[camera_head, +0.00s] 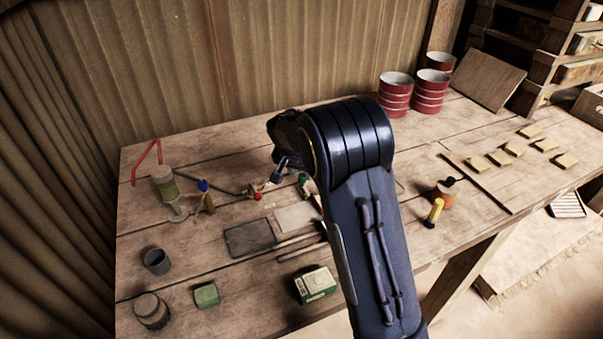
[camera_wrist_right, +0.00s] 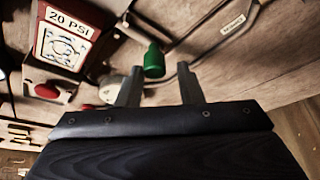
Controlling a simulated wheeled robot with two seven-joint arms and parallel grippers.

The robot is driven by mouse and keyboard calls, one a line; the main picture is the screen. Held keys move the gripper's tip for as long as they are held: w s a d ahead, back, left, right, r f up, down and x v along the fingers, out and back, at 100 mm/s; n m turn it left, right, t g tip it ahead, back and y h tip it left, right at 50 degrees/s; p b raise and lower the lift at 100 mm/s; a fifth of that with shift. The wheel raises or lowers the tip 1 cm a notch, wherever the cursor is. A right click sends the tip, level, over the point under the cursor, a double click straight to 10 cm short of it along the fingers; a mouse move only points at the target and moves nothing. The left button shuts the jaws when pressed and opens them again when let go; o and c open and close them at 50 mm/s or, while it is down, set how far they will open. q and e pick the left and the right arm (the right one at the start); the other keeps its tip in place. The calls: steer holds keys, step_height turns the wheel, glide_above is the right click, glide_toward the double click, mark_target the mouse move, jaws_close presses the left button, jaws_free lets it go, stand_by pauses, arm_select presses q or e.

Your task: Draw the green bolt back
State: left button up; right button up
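The green bolt shows as a green knob (camera_wrist_right: 154,61) on a dark rod in the right wrist view. In the head view a small green part (camera_head: 303,181) shows just left of my right forearm, partly hidden by it. My right gripper (camera_wrist_right: 159,82) is open, its two fingers apart. The green knob appears between and just past the fingertips, nearer the left finger; I cannot tell whether they touch. In the head view my arm hides much of the right gripper. My left gripper is not in view.
A plate marked 20 PSI (camera_wrist_right: 68,22) and a red button (camera_wrist_right: 47,90) are beside the bolt. A bent metal rod (camera_wrist_right: 215,45) runs close by. A green-and-white box (camera_head: 315,284), a hand pump (camera_head: 165,185) and red tins (camera_head: 395,92) stand on the wooden table (camera_head: 210,255).

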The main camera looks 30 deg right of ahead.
steer(key=shift+o, duration=0.7)
steer(key=shift+s+f, duration=0.1)
steer(key=v, duration=0.8)
steer(key=shift+f, duration=0.1)
steer(key=s+a+n+t+y, duration=0.1)
steer(key=s+a+n+y, duration=0.1)
steer(key=s, duration=0.9)
steer(key=s+a+n+y, duration=0.2)
steer(key=s+a+n, duration=0.1)
steer(key=s, duration=0.7)
steer(key=s+a+n+t+y, duration=0.1)
steer(key=s+a+n+y, duration=0.2)
steer(key=s, duration=0.8)
steer(key=shift+s+a+r+t, duration=0.3)
steer(key=shift+s+a, duration=0.05)
steer(key=shift+a, duration=0.45)
